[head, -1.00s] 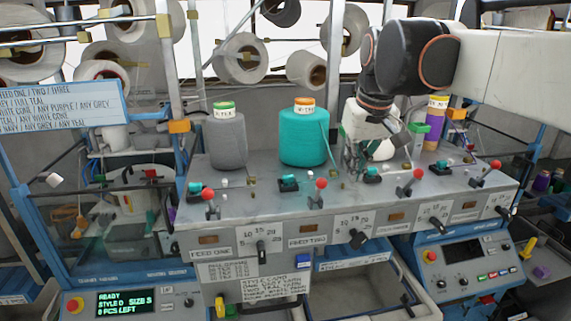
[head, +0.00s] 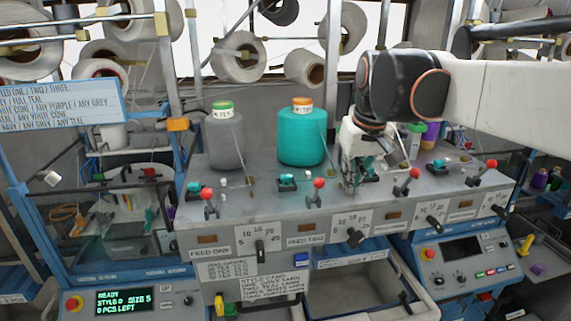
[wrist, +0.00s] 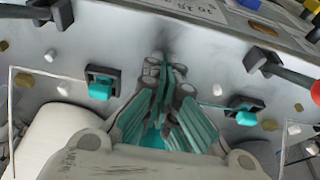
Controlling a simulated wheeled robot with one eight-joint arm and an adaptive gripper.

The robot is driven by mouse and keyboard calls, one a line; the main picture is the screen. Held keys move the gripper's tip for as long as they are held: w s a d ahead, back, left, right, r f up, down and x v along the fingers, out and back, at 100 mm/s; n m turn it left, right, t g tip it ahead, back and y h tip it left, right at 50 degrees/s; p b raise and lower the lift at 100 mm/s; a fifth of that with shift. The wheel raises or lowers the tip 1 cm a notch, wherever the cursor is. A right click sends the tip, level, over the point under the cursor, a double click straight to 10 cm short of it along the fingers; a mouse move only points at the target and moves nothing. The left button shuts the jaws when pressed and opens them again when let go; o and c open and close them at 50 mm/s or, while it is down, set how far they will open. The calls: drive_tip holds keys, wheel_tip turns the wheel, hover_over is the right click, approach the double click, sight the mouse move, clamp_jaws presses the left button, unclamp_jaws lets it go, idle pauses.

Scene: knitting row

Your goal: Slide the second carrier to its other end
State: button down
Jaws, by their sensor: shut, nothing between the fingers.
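The second carrier (head: 287,180) is a teal block on a short dark track on the grey panel, in front of the teal cone. It also shows in the wrist view (wrist: 246,118), right of the fingers. My gripper (head: 352,186) is shut and empty, low over the panel to the right of the second carrier in the head view. Its teal-padded fingers (wrist: 165,72) are apart from that carrier. Another teal carrier (wrist: 100,88) lies on the other side of the fingers; in the head view my gripper partly covers it. I cannot tell exactly which track end the second carrier is at.
Red-knobbed levers stand along the panel, one (head: 319,184) close to the second carrier. The teal cone (head: 302,135) and grey cone (head: 225,135) stand behind. A white cone (wrist: 55,145) is close to my gripper in the wrist view. Thin yarn strands run down to the panel.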

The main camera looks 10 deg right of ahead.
wheel_tip(320, 180, down, 40)
drive_tip(key=b, duration=2.2)
drive_tip(key=shift+r, duration=0.15)
drive_tip(key=shift+s, duration=0.15)
drive_tip(key=w+p+v, duration=0.1)
drive_tip(key=p+v, duration=0.3)
drive_tip(key=v, duration=1)
drive_tip(key=s+a+f+t+b, duration=0.2)
drive_tip(key=s+f+b, duration=0.5)
drive_tip(key=f, duration=0.3)
drive_tip(key=s+a+f+t+b, duration=0.1)
drive_tip(key=s+a+f+b, duration=0.2)
drive_tip(key=s+f+b, duration=0.5)
wheel_tip(320, 180, down, 3)
drive_tip(key=shift+r+t+b, duration=0.2)
drive_tip(key=shift+t+b, duration=0.2)
